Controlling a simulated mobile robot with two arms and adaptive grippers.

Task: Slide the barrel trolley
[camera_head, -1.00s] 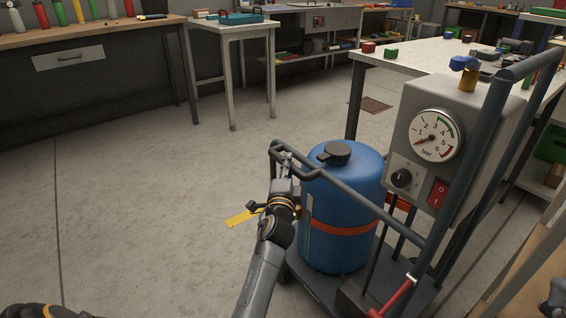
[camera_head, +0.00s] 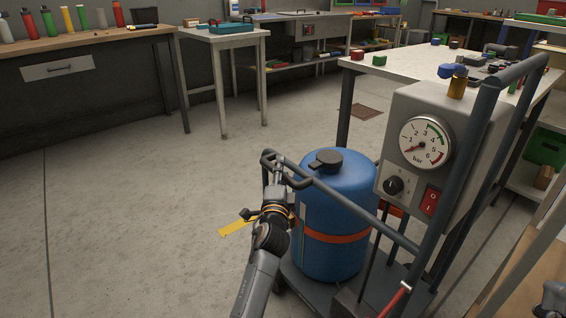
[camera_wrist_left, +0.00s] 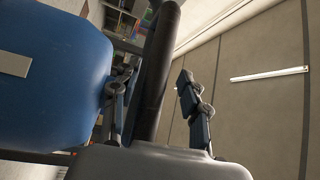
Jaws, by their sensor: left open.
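The barrel trolley carries a blue barrel (camera_head: 334,200) with a black cap and an orange band. A grey control box (camera_head: 440,110) with a pressure gauge, a black knob and a red switch is mounted on its dark tube frame (camera_head: 375,218). My left gripper (camera_head: 273,172) is at the frame's left corner, beside the barrel. In the left wrist view, the dark bar (camera_wrist_left: 156,75) runs between the open fingers of my left gripper (camera_wrist_left: 156,103), and the barrel (camera_wrist_left: 50,75) is at the left. Whether the fingers touch the bar cannot be told.
A white-topped table (camera_head: 400,68) with small coloured parts stands behind the trolley. A workbench (camera_head: 80,42) with bottles is at the back left, next to a smaller table (camera_head: 225,34). The concrete floor (camera_head: 130,220) at the left is clear. A yellow piece (camera_head: 236,227) shows beside my left wrist.

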